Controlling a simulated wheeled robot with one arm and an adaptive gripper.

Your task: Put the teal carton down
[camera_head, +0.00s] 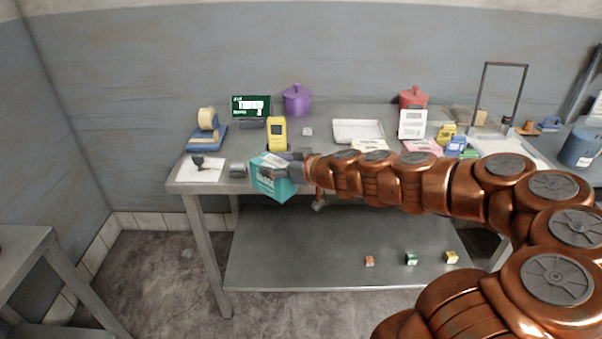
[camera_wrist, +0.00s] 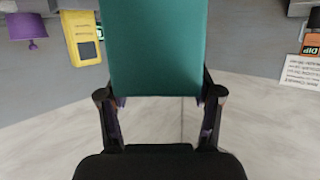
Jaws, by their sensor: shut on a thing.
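The teal carton (camera_head: 270,179) is in my gripper at the front edge of the metal table (camera_head: 212,187), left of its middle. In the head view it looks tilted, with a pale top and white lettering on its side. My gripper (camera_head: 296,170) reaches it from the right and is shut on it. In the wrist view the teal carton (camera_wrist: 157,48) fills the upper middle between the two fingers of my gripper (camera_wrist: 160,100). Whether the carton touches the tabletop cannot be told.
A yellow device (camera_head: 277,134), a tape dispenser (camera_head: 207,130), a small display (camera_head: 251,107) and a purple pot (camera_head: 297,100) stand behind the carton. A white tray (camera_head: 358,131) lies farther right. Small boxes sit on the lower shelf (camera_head: 310,255). Another table (camera_head: 30,265) stands at the left.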

